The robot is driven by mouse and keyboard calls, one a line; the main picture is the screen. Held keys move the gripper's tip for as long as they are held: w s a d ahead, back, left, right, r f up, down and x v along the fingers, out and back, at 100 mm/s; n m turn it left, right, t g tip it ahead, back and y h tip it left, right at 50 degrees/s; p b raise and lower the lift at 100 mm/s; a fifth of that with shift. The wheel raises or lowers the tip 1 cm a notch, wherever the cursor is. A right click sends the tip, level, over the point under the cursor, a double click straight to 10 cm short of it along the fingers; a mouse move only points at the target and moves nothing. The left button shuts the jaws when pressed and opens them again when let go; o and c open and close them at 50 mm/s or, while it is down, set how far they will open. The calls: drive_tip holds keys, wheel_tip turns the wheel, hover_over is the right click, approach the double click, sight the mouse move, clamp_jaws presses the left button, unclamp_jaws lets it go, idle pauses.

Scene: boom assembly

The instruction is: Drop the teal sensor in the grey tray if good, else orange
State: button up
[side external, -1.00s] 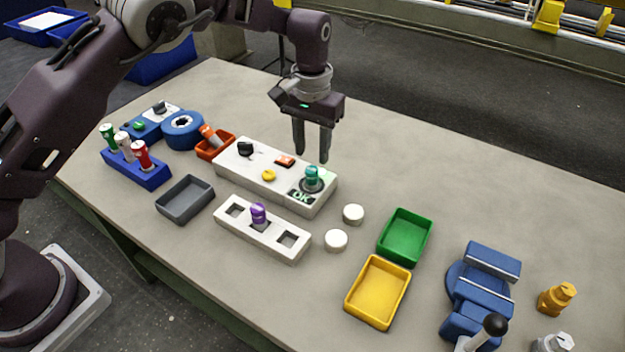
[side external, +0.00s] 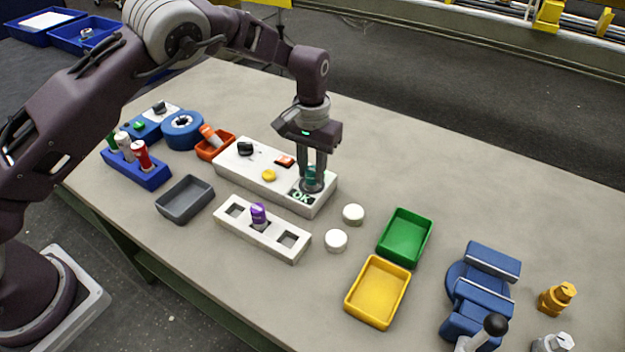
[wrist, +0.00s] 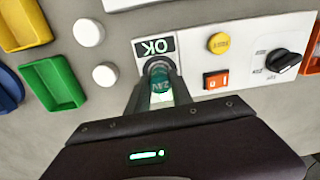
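The teal sensor (side external: 311,172) stands upright in the round dark socket at the right end of the white test station (side external: 262,178). The small display (side external: 301,196) beside it reads OK; it also shows in the wrist view (wrist: 154,47), upside down. My gripper (side external: 313,181) points straight down with a finger on each side of the sensor. In the wrist view the fingers (wrist: 160,92) lie close against the sensor and appear shut on it. The grey tray (side external: 185,200) is empty, left of the station. The orange tray (side external: 216,146) holds an orange-and-grey part, behind the grey one.
A white block with square pockets (side external: 290,240) holds a purple part in front of the station. Two white discs (side external: 353,214), a green tray (side external: 404,237) and a yellow tray (side external: 377,291) are to the right. A blue rack (side external: 137,170) with several cylinders is at left.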

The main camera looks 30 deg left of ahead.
sight(311, 169)
clamp_jaws()
drive_tip(key=shift+r, duration=3.3)
